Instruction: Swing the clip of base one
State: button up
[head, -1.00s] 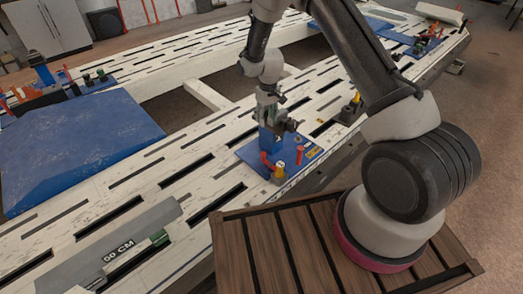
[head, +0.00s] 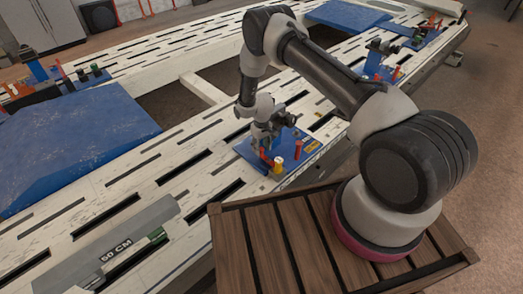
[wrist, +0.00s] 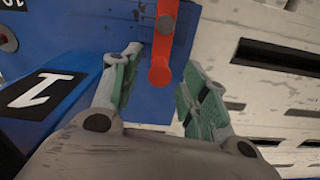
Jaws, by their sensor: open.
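Base one is a blue plate (head: 247,153) on the white slotted bench. A blue block with a white "1" on a black label (wrist: 42,90) stands at left in the wrist view. The red clip (wrist: 161,62) is a bar with a round grey pivot at its upper end. My gripper (wrist: 160,60) is open, with one green-padded finger on each side of the clip's free end and visible gaps to both. In the head view my gripper (head: 264,140) is low over the plate, hiding much of the block.
A red post (head: 298,149) and a yellow-topped post (head: 278,165) stand on the plate. Another blue base (head: 380,70) with fittings is farther along the bench. A large blue panel (head: 70,145) lies at left. A "50 CM" bar (head: 105,245) is at front left.

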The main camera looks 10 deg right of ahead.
jog(key=shift+f, duration=1.1)
grip_shut()
